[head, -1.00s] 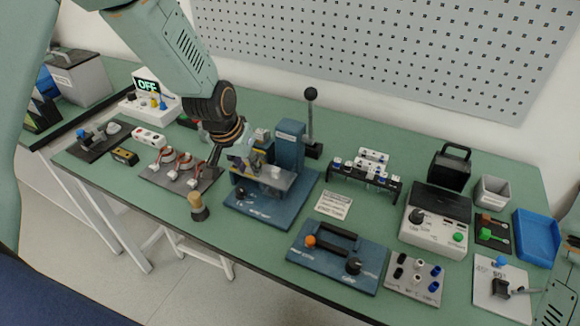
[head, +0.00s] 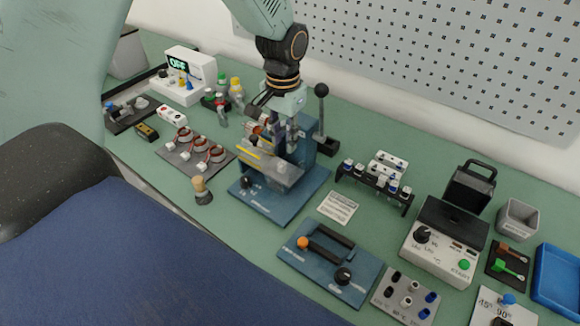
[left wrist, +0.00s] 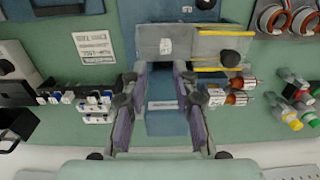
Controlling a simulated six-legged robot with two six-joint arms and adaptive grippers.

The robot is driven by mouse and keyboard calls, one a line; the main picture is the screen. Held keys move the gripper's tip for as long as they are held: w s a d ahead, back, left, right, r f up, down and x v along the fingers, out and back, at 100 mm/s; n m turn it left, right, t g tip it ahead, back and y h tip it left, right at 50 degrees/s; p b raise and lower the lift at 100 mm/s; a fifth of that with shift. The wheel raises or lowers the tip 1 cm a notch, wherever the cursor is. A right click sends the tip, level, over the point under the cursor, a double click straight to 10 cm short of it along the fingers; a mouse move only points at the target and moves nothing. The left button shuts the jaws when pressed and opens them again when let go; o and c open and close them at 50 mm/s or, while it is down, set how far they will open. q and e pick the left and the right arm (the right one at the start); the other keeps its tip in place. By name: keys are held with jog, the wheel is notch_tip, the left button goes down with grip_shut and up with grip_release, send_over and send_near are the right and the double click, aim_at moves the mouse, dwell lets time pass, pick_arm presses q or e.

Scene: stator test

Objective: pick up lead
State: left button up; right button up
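No separate lead can be made out for sure. Several copper-wound stators (head: 207,149) with white connectors lie on a grey mat (head: 183,170) at the left. A blue press fixture (head: 262,203) stands in the middle of the bench. My left gripper (head: 270,125) is just above and behind it, pointing down. In the left wrist view, the left gripper (left wrist: 160,100) is open, with the fixture's blue labelled post (left wrist: 166,122) showing between its fingers. Small orange-and-white parts (left wrist: 239,98) sit beside the right finger. My right gripper is out of view.
A lever with a black knob (head: 321,91) stands behind the fixture. A rack of connectors (head: 375,185) stands right of it, with a grey tester (head: 440,250) beyond. A blue tray (head: 560,283) is far right.

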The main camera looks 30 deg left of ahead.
aim_at(280, 165)
pick_arm(q)
jog(key=f, duration=0.1)
jog(key=a+f, duration=0.1)
jog(key=f, duration=0.1)
jog(key=shift+s+a+f, duration=0.2)
jog(key=shift+s, duration=0.05)
jog(key=f, duration=0.4)
jog(key=shift+d, duration=0.35)
jog(key=shift+a+f, duration=0.3)
jog(key=shift+a, duration=0.05)
jog(key=shift+d+r, duration=0.1)
jog(key=shift+d, duration=0.25)
jog(key=c, duration=0.5)
jog(key=shift+a, duration=0.25)
grip_shut()
